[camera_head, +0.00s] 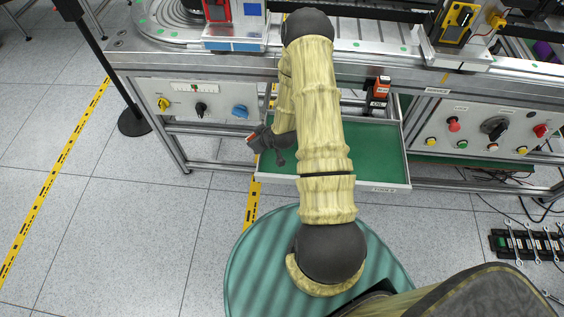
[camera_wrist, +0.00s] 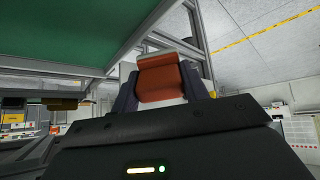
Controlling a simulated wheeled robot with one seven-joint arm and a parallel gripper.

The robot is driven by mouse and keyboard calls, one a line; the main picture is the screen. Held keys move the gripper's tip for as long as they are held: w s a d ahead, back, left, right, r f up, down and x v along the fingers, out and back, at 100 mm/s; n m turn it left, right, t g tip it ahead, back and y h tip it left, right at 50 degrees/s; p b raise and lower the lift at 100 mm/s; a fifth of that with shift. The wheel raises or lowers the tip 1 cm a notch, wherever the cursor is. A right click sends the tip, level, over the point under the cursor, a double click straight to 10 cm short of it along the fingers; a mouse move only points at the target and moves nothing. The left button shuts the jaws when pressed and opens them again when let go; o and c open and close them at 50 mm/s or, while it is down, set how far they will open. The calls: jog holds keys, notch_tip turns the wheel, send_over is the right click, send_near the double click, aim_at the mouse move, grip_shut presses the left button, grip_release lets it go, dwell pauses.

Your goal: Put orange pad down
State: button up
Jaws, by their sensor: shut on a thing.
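An orange pad (camera_wrist: 163,82) sits between the two dark fingers of my gripper (camera_wrist: 160,88) in the wrist view. In the head view my gripper (camera_head: 257,142) is small and partly hidden by my arm. It is by the left edge of an open drawer with a green floor (camera_head: 375,150). A small reddish patch shows at its tip. A green surface (camera_wrist: 70,30) fills the upper left of the wrist view, apart from the pad in the picture.
A workbench with control panels (camera_head: 200,100) stands behind the drawer. An orange and black device (camera_head: 378,92) is mounted above the drawer's right part. A black post base (camera_head: 135,122) stands on the floor at left. Wrenches (camera_head: 530,243) lie at far right.

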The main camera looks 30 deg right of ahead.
jog(key=s+d+r+m+g+b, duration=0.3)
jog(key=r+m+g+b, duration=0.1)
jog(key=r, duration=0.3)
jog(key=s+d+r+m+g+h+b, duration=0.1)
jog(key=s+d+r+m+g+b, duration=0.2)
jog(key=r+m, duration=0.3)
jog(key=shift+r+g+h+b, duration=0.3)
jog(key=shift+r+g+b, duration=0.1)
jog(key=shift+r, duration=0.15)
jog(key=shift+d, duration=0.1)
notch_tip(320, 180, down, 13)
jog(key=shift+b, duration=1.1)
jog(key=shift+f, duration=2.35)
